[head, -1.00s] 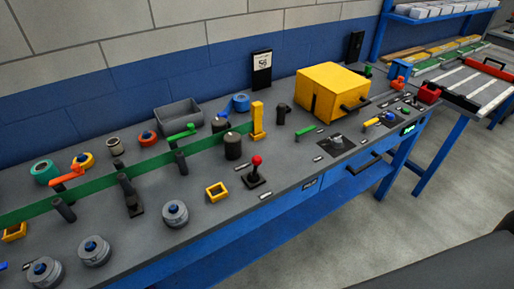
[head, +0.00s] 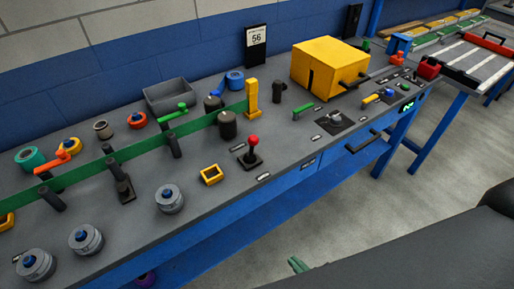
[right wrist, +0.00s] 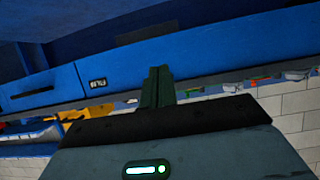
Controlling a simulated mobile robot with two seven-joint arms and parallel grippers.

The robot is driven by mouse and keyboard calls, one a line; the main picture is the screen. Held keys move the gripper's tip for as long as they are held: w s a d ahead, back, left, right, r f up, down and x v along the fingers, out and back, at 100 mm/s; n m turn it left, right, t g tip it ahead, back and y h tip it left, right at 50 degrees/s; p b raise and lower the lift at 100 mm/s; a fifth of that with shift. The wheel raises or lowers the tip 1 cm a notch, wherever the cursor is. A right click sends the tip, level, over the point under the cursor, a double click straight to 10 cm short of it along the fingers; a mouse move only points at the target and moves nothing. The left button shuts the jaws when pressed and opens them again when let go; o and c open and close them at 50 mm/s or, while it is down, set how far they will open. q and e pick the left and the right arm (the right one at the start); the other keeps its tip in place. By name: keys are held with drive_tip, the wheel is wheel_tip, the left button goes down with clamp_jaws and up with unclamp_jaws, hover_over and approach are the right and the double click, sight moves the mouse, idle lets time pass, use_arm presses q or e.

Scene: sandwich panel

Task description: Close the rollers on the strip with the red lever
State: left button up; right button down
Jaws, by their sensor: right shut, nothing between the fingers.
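The red lever (head: 253,147), a red ball on a short black stick, stands upright on a dark base near the bench's front edge. The green strip (head: 140,150) runs on edge along the bench, up to a yellow post. A dark roller (head: 228,126) stands at the strip's near side. Another dark roller (head: 213,103) stands behind it; the gap between them is hard to judge. My right gripper (head: 298,264) shows only its greenish fingertips, low in front of the bench, away from the lever. In the right wrist view its fingers (right wrist: 157,88) are together and empty. My left gripper is not in view.
A yellow square ring (head: 211,175) lies left of the lever, and grey spools (head: 169,198) stand along the front. A yellow box (head: 329,65) stands to the right. A blue drawer with a black handle (head: 363,142) is in the front. The floor at right is open.

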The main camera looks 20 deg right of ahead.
sight(252, 149)
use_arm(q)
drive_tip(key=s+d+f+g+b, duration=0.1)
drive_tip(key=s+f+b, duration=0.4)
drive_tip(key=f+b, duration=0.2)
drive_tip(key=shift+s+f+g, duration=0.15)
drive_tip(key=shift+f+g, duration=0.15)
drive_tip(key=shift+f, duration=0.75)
use_arm(e)
drive_tip(key=w+r+t+y, duration=0.1)
drive_tip(key=w+r+t, duration=1)
drive_tip(key=w+r, duration=0.1)
drive_tip(key=shift+w+a+r+m+t, duration=0.15)
drive_tip(key=shift+w+r+m+t, duration=0.15)
drive_tip(key=shift+w+r+t, duration=0.1)
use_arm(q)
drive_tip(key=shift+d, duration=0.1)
